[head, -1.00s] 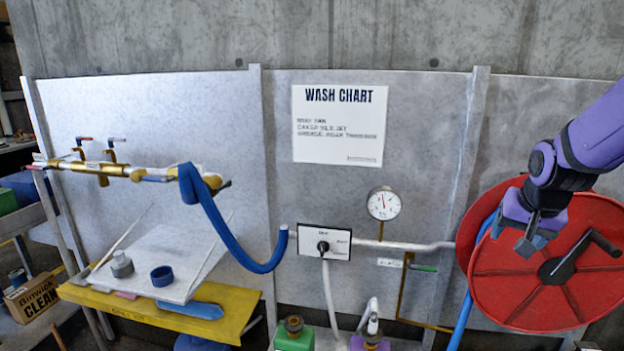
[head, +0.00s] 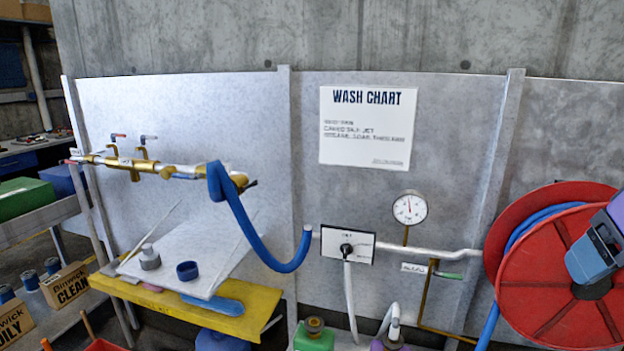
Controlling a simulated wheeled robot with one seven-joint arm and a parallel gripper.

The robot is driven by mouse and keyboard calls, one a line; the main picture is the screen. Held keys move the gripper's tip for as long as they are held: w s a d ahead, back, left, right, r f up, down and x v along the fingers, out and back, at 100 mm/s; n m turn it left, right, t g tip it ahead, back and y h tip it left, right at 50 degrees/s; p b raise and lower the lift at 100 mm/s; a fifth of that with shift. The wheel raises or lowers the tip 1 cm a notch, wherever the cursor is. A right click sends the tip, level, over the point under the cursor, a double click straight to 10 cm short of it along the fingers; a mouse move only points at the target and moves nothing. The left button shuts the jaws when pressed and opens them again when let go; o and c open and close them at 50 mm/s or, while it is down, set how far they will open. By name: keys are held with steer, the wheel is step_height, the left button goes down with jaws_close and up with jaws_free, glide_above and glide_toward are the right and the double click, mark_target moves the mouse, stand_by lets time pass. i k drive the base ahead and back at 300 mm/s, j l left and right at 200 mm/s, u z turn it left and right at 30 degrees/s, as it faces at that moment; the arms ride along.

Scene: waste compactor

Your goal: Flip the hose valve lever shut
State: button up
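A small lever with a green handle (head: 448,275) sticks out to the right, roughly level, from a thin vertical brass pipe (head: 427,299) below the grey pipe. A small white label (head: 413,268) is just left of it; its text is too small to read. The brass pipe runs down and then right toward the red hose reel (head: 546,290). My gripper (head: 590,266) is at the right edge, in front of the reel, well to the right of the green lever and apart from it. Its fingers are not clearly seen, so its opening cannot be told.
A round gauge (head: 410,208) and a black-knobbed control box (head: 347,245) are by the grey pipe. Red (head: 117,136) and blue (head: 148,138) tap levers sit at upper left, above the blue hose (head: 253,235). Bottles stand below. Space before the green lever is clear.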

mark_target(199, 177)
steer(key=k, duration=0.65)
steer(key=u, duration=1.8)
steer(key=i, duration=1.45)
